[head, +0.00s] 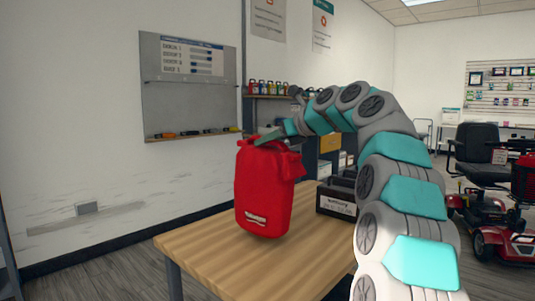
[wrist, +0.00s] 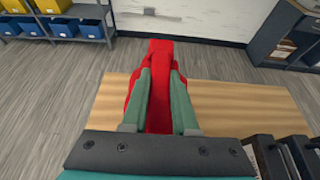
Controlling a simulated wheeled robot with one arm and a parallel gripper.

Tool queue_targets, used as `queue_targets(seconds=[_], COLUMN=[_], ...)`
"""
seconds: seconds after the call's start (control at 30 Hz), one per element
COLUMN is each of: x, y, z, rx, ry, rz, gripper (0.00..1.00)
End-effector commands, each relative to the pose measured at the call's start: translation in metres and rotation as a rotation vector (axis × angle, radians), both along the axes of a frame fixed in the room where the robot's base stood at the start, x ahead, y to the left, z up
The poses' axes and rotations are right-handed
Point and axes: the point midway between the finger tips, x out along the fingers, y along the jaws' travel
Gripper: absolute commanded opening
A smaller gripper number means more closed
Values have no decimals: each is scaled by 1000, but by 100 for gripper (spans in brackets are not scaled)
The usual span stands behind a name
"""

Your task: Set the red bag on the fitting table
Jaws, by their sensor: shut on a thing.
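The red bag (head: 264,190) hangs upright from my gripper (head: 268,136), which is shut on its top. In the head view the bag overlaps the wooden fitting table (head: 200,239). I cannot tell for sure whether its bottom touches the tabletop. In the wrist view the red bag (wrist: 160,85) lies between the two green fingers of my gripper (wrist: 161,75), over the table (wrist: 245,100). The bag's lower part is hidden in the wrist view.
A dark box (head: 337,200) stands on the table right of the bag. A shelf with blue bins (wrist: 62,27) and a dark cabinet (wrist: 286,35) stand beyond the table. A red scooter (head: 482,190) stands at the right. The tabletop's left part is clear.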

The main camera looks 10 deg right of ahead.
Motion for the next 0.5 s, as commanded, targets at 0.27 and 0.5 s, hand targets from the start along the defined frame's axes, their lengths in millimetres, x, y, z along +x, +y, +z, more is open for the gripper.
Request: queue_targets(seconds=[0.27,0.5], x=[-2,-1], y=[0,-1], z=[-26,-33], rx=[3,1], ry=[2,-3], rz=[1,-2], gripper=[0,0])
